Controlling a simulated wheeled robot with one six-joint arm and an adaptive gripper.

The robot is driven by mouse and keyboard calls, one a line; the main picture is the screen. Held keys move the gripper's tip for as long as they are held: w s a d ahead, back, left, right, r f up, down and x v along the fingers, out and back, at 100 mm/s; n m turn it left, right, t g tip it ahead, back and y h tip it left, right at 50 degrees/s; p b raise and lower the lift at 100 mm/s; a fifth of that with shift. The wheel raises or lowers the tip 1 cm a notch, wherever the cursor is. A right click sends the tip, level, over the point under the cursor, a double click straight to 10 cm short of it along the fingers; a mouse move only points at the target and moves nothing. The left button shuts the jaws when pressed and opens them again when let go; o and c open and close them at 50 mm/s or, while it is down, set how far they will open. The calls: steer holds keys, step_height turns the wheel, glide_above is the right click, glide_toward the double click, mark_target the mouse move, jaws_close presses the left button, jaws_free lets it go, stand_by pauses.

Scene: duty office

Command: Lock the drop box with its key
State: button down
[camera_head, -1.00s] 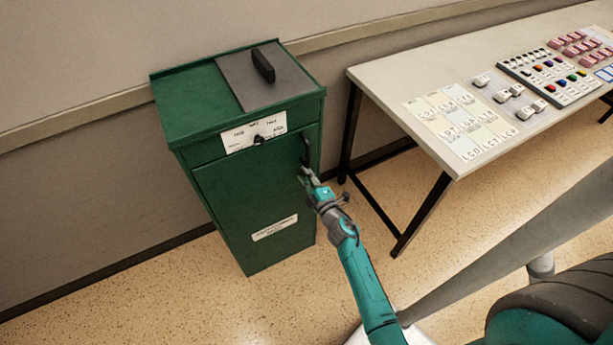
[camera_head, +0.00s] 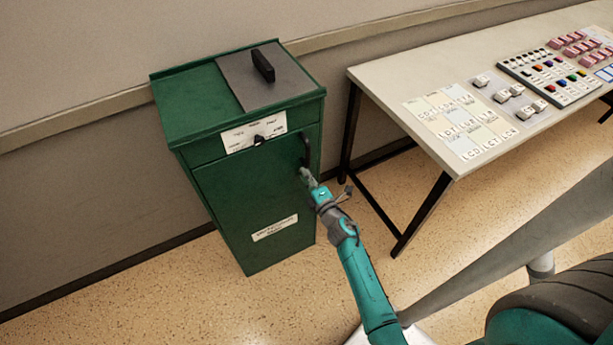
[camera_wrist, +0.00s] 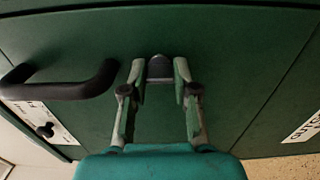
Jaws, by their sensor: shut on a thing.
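The green drop box (camera_head: 230,200) stands against the wall, its door shut, with a black handle (camera_head: 306,150) at the door's upper right. The handle also shows at the left of the wrist view (camera_wrist: 62,90). My gripper (camera_head: 305,173) is at the door front just below the handle. In the wrist view my gripper (camera_wrist: 160,68) has its fingers closed on a small dark grey piece, which looks like the head of the key (camera_wrist: 159,70), right at the door face. The key's shaft and any keyhole behind it are hidden.
A black knob (camera_head: 259,139) sits on the white label above the door. The box top carries a grey lid with a black grip (camera_head: 263,66). A table (camera_head: 380,75) with cards and button panels stands to the right. Floor between box and table is clear.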

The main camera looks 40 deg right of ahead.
steer(key=c, duration=0.9)
jaws_free()
steer(key=shift+s, duration=0.1)
steer(key=v, duration=1.2)
